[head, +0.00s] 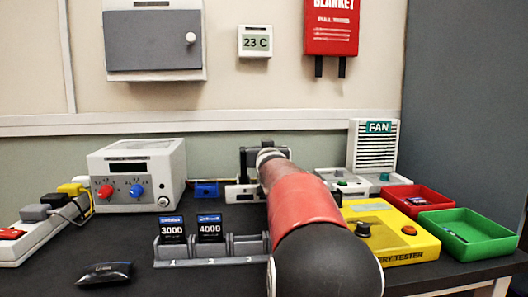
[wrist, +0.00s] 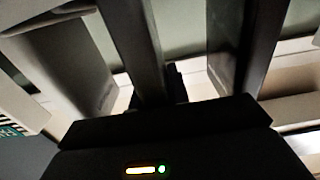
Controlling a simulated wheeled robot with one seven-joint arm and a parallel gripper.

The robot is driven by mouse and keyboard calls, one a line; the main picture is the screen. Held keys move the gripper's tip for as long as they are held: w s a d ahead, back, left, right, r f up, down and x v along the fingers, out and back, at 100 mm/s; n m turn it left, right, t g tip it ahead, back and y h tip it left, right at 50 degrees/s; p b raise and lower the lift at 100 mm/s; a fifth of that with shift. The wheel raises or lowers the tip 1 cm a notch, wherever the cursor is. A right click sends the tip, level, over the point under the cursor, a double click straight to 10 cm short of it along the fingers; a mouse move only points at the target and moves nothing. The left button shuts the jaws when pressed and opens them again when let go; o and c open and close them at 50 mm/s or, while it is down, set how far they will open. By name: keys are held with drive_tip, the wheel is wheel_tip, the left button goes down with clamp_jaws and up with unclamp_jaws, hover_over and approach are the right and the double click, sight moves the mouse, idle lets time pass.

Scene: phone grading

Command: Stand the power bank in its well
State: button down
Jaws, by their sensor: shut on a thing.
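My gripper (head: 248,185) is at the far end of my arm, beyond the grey rack (head: 210,262) and near the wall. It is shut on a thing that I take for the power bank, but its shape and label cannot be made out. In the wrist view my gripper (wrist: 185,75) shows as dark bars above a black body with an orange and a green light. The rack holds two upright black packs, the 3000 pack (head: 172,230) and the 4000 pack (head: 209,229). Wells to their right look empty; my arm partly hides that end.
A black device (head: 105,272) lies at the front left. A grey power supply (head: 137,175) and a power strip (head: 35,238) stand left. A yellow tester (head: 400,245), red tray (head: 405,192), green tray (head: 468,236) and fan unit (head: 374,150) stand right.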

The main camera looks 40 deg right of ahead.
drive_tip(key=shift+f, duration=0.15)
idle(0.3)
drive_tip(key=c, duration=1.3)
unclamp_jaws()
drive_tip(key=shift+o, duration=0.2)
drive_tip(key=shift+s, duration=0.1)
drive_tip(key=p+v, duration=0.2)
drive_tip(key=v, duration=0.4)
drive_tip(key=shift+s+a, duration=0.2)
drive_tip(key=shift+s, duration=0.15)
drive_tip(key=shift+s+a, duration=0.15)
drive_tip(key=shift+s, duration=0.1)
